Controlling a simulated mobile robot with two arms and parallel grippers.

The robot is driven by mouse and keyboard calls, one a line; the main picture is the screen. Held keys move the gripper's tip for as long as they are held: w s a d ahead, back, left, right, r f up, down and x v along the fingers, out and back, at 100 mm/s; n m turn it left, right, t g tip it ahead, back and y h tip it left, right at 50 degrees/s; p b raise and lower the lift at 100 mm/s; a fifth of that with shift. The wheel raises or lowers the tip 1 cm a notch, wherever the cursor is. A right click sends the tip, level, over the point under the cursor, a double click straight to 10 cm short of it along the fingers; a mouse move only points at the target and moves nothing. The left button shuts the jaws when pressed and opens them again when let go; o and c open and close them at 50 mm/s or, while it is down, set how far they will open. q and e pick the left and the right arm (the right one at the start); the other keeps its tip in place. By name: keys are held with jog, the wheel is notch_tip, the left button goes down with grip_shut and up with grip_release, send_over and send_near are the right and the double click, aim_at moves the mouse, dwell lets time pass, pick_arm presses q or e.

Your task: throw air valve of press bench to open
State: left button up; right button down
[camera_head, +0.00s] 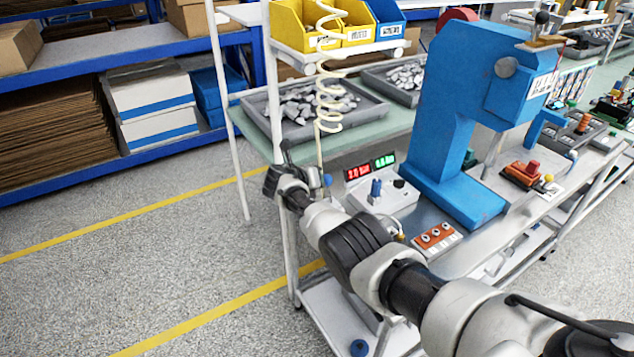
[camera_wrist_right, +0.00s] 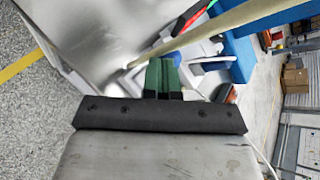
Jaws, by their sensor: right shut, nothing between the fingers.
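The blue press (camera_head: 445,130) stands on the metal bench (camera_head: 465,255). I cannot tell for sure which part is the air valve; my arm hides part of this area. My right gripper (camera_head: 286,153) is at the bench's left end, left of the control box and apart from it. In the right wrist view its green fingers (camera_wrist_right: 163,76) are shut and empty. My left gripper is not in view.
A pale coiled hose (camera_head: 330,85) hangs beside my right gripper. A pale bar crosses close to the fingers in the wrist view (camera_wrist_right: 215,28). An orange button panel (camera_head: 436,238) lies near the bench front. Grey trays (camera_head: 268,142) stand behind. The floor at left is clear.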

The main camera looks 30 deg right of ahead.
jog(key=shift+w+d+f, duration=0.1)
jog(key=shift+w+f, duration=0.1)
jog(key=shift+f, duration=0.05)
jog(key=shift+r, duration=0.2)
dwell(0.4)
